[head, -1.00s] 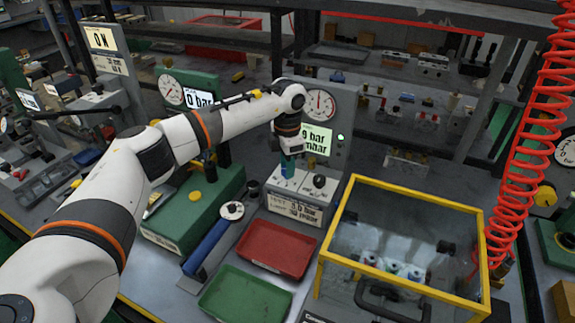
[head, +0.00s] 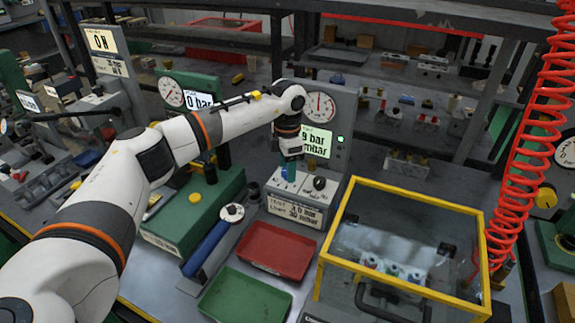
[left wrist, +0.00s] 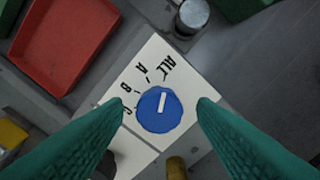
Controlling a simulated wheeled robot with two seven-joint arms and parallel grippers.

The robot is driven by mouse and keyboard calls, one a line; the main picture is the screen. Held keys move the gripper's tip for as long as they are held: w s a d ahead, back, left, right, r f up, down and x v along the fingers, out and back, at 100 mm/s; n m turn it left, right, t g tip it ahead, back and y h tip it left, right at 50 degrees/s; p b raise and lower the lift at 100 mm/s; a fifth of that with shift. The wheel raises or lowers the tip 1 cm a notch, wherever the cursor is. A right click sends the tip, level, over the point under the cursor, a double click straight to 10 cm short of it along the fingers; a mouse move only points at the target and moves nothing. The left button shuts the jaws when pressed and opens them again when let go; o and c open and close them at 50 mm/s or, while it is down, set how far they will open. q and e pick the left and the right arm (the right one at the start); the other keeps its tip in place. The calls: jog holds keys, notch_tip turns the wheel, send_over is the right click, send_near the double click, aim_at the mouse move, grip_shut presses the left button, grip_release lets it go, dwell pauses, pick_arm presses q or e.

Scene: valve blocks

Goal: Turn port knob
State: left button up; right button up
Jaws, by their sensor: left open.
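The blue port knob (left wrist: 152,118) sits on a white plate (left wrist: 143,135) lettered C, B, A and ALL in the left wrist view. Its white pointer line points up and slightly right, toward ALL. My left gripper (left wrist: 162,104) is open, with one green finger on each side of the knob. I cannot tell whether either finger touches it. In the head view, my left gripper (head: 288,170) points down over the grey test box (head: 292,209), below the round gauge (head: 319,106).
A black knob (head: 319,183) stands just right of the gripper. A red tray (head: 275,250) and a green tray (head: 245,297) lie in front. A yellow-framed clear case (head: 400,205) is at the right, near a red coiled hose (head: 530,140). A green block (head: 190,215) lies left.

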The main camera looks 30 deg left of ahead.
pick_arm(q)
notch_tip(320, 180, up, 12)
jog(key=b, duration=0.1)
jog(key=shift+b, duration=0.3)
dwell(0.5)
